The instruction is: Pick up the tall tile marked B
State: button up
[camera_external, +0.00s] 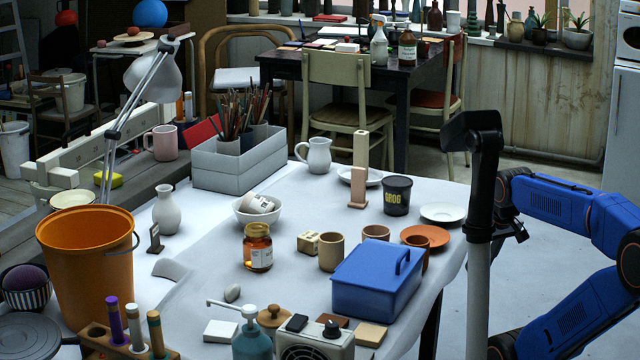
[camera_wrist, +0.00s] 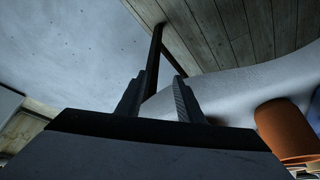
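A tall, narrow pale tan tile (camera_external: 361,149) stands upright toward the back of the white table, beside a white saucer. A shorter pinkish-tan tile (camera_external: 357,188) stands just in front of it and hides its foot. A small dark upright piece (camera_external: 154,238) stands at the table's left. I cannot read a B on any of them. My gripper (camera_wrist: 159,77) shows in the wrist view with its two fingers apart and nothing seen between them. In the external view its fingers are hidden at the right, beyond the table edge and away from the tiles.
A black GROG cup (camera_external: 397,195) stands right of the tiles, with a white plate (camera_external: 442,212) beyond. A blue lidded box (camera_external: 377,281), brown cups and a terracotta dish (camera_external: 424,236) stand nearer. A white jug (camera_external: 315,155) is left of the tiles.

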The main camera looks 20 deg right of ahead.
notch_tip(320, 180, up, 30)
jog(key=w+a+r+n+g, duration=0.1)
jog(key=w+a+r+n, duration=0.15)
jog(key=w, duration=0.75)
jog(key=w+a+r+n+g, duration=0.1)
jog(key=w+a+r+n, duration=0.15)
jog(key=w, duration=0.75)
jog(key=n+g, duration=0.3)
jog(key=n, duration=0.1)
send_over(358, 202)
notch_tip(358, 202, down, 8)
jog(key=f, duration=2)
jog(key=shift+w+d, duration=0.15)
jog(key=shift+w, duration=0.2)
jog(key=shift+c, duration=0.4)
grip_shut()
